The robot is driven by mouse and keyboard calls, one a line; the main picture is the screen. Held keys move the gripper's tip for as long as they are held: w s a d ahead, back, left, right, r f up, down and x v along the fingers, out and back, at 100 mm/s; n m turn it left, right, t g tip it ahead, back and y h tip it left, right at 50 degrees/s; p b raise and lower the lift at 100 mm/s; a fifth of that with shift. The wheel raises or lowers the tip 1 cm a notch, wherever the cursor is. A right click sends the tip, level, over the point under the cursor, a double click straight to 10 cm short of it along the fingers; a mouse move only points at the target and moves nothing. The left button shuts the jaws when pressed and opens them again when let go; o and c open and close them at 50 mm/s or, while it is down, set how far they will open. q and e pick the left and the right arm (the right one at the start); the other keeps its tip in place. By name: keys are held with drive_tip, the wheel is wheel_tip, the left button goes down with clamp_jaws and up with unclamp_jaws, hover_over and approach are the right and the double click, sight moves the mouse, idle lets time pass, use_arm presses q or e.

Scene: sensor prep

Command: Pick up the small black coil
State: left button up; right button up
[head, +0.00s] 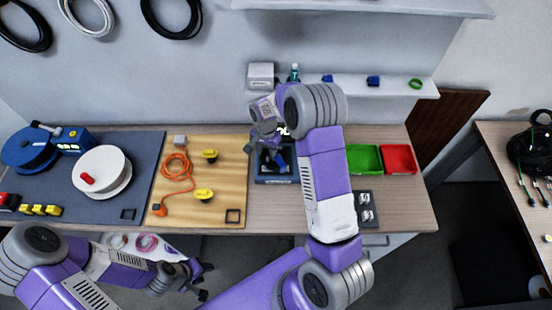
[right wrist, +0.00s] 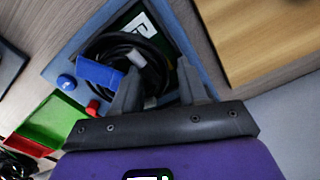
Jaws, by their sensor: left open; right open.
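The small black coil (right wrist: 122,45) lies in a blue-grey tray (right wrist: 62,66), seen in the right wrist view. A blue connector (right wrist: 98,73) and a grey connector sit at the coil. In the head view the tray (head: 273,181) is on the wooden bench and the coil is mostly hidden by my right arm. My right gripper (head: 262,145) is open above the tray. In the right wrist view its fingers (right wrist: 162,85) are spread over the tray beside the coil; contact cannot be told. My left gripper (head: 203,281) is open and empty in front of the bench.
A green circuit board (right wrist: 142,30) lies in the tray. Green (head: 365,158) and red (head: 399,159) bins stand right of it. A wooden board (head: 228,178) with an orange cable (head: 178,172) is to the left. A shelf (head: 395,88) runs behind.

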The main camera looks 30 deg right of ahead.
clamp_jaws()
